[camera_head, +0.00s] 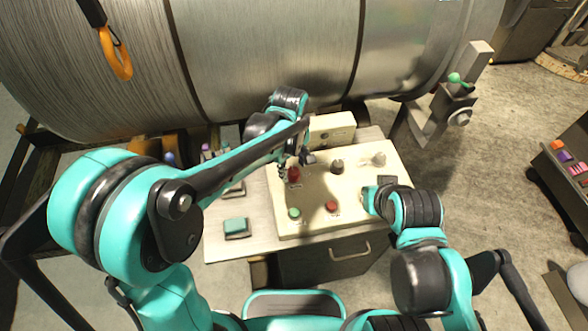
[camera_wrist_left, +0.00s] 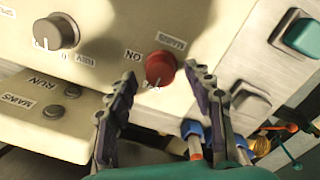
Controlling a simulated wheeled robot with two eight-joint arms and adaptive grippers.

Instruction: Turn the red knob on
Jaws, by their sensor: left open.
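The red knob (camera_head: 293,174) is on the left part of a cream control panel (camera_head: 349,227). In the left wrist view the red knob (camera_wrist_left: 160,67) shows a small white mark at its lower edge, with an ON label beside it. My left gripper (camera_head: 302,160) is at the knob in the head view. In the left wrist view my left gripper (camera_wrist_left: 163,76) is open, one finger on each side of the knob; I cannot tell whether they touch it. My right gripper (camera_head: 380,192) is by the panel's right edge, and its fingers do not show clearly.
A black knob (camera_head: 337,166) and a pale knob (camera_head: 379,159) sit to the right on the panel. A green button (camera_head: 295,213) and a red button (camera_head: 331,207) are nearer. A teal switch (camera_head: 236,226) is left of the panel. A large metal drum (camera_head: 270,60) stands behind.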

